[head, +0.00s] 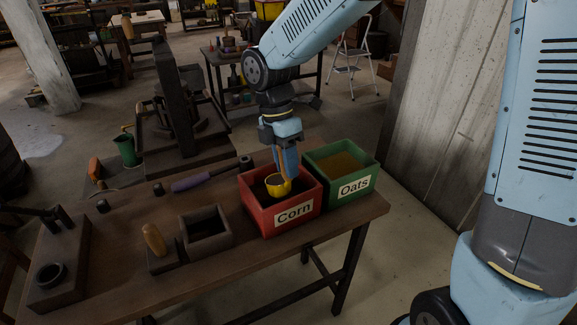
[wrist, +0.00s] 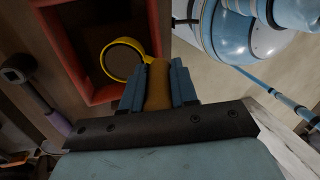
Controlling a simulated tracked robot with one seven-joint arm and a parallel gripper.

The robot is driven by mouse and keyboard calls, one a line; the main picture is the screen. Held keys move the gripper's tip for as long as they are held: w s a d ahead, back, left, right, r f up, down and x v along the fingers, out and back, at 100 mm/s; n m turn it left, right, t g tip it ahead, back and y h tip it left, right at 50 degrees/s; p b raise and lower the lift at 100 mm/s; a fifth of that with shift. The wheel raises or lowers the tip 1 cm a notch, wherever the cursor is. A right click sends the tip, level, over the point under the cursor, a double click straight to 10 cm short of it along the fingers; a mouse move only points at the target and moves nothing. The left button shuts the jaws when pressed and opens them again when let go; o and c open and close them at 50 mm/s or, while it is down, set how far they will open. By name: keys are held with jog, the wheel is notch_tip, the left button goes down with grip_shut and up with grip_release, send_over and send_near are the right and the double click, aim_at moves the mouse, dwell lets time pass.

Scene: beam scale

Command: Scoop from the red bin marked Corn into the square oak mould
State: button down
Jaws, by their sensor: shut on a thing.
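My gripper (head: 288,165) is shut on the brown handle (wrist: 157,88) of a yellow scoop (head: 277,184). The scoop's round cup (wrist: 123,60) is at the mouth of the red bin marked Corn (head: 283,219), within its walls in both views. Brown, grainy stuff shows inside the cup in the wrist view; I cannot tell how full it is. The red bin's wall also shows in the wrist view (wrist: 67,45). The square mould (head: 209,242), a dark open box, stands left of the red bin and looks empty in its shadowed inside.
A green bin marked Oats (head: 357,186) adjoins the red bin on the right. A block with a wooden knob (head: 154,240) stands left of the mould. A purple-handled tool (head: 195,181) lies behind. A dark block with a round ring (head: 52,277) is far left.

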jog(key=shift+r+t+y, duration=0.35)
jog(key=shift+r, duration=1.6)
jog(key=shift+r+t+y, duration=0.3)
jog(key=shift+r+t, duration=0.1)
jog(key=shift+r, duration=1.5)
jog(key=shift+r+t+y, duration=0.35)
jog(key=shift+r, duration=1.6)
jog(key=shift+s, duration=0.1)
